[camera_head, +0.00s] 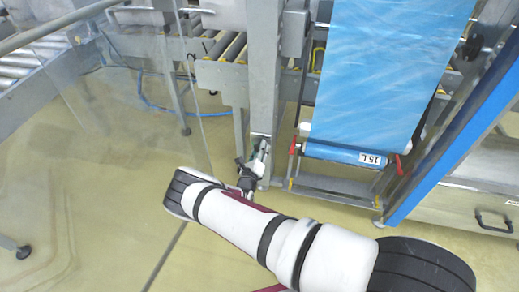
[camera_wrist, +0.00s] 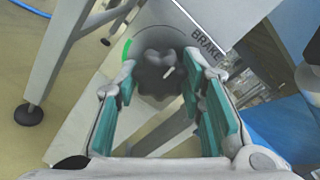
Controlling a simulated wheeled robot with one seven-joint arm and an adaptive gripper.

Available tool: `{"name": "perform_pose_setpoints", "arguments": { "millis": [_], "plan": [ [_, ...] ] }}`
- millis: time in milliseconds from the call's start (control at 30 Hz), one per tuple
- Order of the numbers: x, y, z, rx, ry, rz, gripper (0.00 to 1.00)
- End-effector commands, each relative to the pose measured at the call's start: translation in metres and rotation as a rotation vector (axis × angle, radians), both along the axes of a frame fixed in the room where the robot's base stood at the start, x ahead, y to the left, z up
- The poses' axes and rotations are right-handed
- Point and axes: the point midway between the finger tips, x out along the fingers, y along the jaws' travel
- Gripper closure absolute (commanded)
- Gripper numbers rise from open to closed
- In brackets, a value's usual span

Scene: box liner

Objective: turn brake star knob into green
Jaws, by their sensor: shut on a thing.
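The brake star knob (camera_wrist: 155,76) is dark grey and lobed, with a short white mark on its face. It sits on a grey post beside the label BRAKE (camera_wrist: 207,44). A green arc (camera_wrist: 126,50) shows at the knob's upper left edge; the white mark lies on the right part of the knob, away from this arc. My gripper (camera_wrist: 159,70) has its teal-padded fingers on both sides of the knob and is shut on it. In the head view my gripper (camera_head: 258,158) is at the post's lower part, where the knob is too small to make out.
A blue film roll (camera_head: 345,155) labelled 15 L hangs right of the post (camera_head: 264,85), with red handles at its ends. A blue frame (camera_head: 460,135) stands farther right. A roller conveyor (camera_head: 222,55) is behind. Open floor (camera_head: 110,140) lies to the left.

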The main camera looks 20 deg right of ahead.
Motion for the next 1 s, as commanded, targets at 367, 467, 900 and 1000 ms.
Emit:
{"name": "perform_pose_setpoints", "arguments": {
  "millis": [367, 467, 900, 1000],
  "plan": [
    [-0.0002, 0.0005, -0.0012, 0.036, -0.018, 0.001, 0.92],
    [-0.0002, 0.0006, -0.0012, 0.036, -0.018, 0.001, 0.92],
    [0.0000, 0.0003, -0.0006, 0.034, -0.018, 0.000, 0.43],
    [-0.0004, 0.0005, -0.0005, 0.033, -0.018, 0.001, 0.43]
  ]
}}
